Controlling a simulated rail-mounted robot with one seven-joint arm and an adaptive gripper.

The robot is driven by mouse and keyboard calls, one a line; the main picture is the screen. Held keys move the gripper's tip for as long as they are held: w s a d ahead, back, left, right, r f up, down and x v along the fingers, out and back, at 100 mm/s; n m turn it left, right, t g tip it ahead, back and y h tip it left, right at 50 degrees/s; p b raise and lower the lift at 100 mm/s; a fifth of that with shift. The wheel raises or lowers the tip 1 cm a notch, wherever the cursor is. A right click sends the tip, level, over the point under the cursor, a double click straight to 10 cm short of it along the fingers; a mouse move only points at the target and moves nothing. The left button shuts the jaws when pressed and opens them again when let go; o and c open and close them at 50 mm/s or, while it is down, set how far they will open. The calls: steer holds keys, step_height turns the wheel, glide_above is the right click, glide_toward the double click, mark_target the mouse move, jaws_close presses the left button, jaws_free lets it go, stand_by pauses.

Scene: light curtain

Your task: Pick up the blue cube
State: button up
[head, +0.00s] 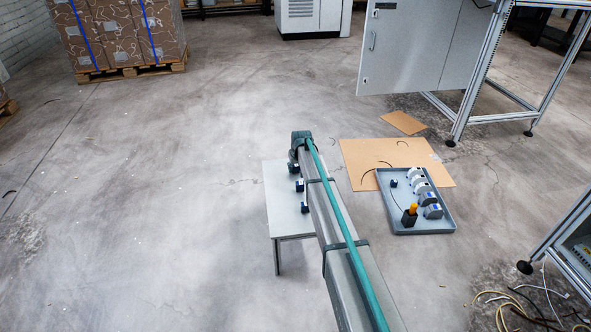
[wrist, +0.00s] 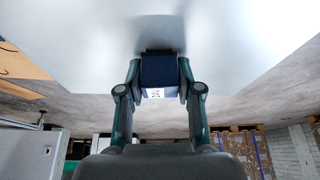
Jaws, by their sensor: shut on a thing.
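A dark blue cube (wrist: 160,72) with a white printed label on one face sits between the fingers of my gripper (wrist: 160,80) in the wrist view. Both fingers press on its sides, so the gripper is shut on it. A dark shadow shows beside the cube against the pale table top (wrist: 70,25); I cannot tell whether the cube touches the table. In the head view my arm hides part of the table (head: 281,215), and the gripper cannot be made out clearly. Small dark blue block-like things (head: 300,185) show in a row along the arm's left side.
A grey tray (head: 440,227) holding several white-and-grey parts and a black item with an orange top (head: 410,214) lies right of the arm, by flat cardboard (head: 360,160). A metal frame (head: 475,110) stands at the back right. The floor left of the table is clear.

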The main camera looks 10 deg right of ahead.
mark_target(296, 166)
steer(key=shift+r, duration=0.15)
steer(key=shift+r+p, duration=0.3)
steer(key=v, duration=0.1)
steer(key=p+v, duration=0.2)
steer(key=shift+w+r, duration=0.2)
steer(key=shift+r, duration=0.05)
steer(key=s+d+r+p, duration=0.2)
steer(key=s+r, duration=0.3)
steer(key=s, duration=0.5)
steer(key=s+d+r+p, duration=0.2)
steer(key=s+r, duration=0.4)
steer(key=s, duration=0.3)
steer(key=s+a+r+m, duration=0.1)
steer(key=s+a+r, duration=0.2)
steer(key=s+r, duration=1.4)
steer(key=w+a+r+p, duration=0.1)
steer(key=w+r+p, duration=0.2)
steer(key=r+p, duration=2.4)
steer(key=shift+w+r+p, duration=0.2)
steer(key=shift+r+p, duration=0.15)
steer(key=shift+p, duration=0.1)
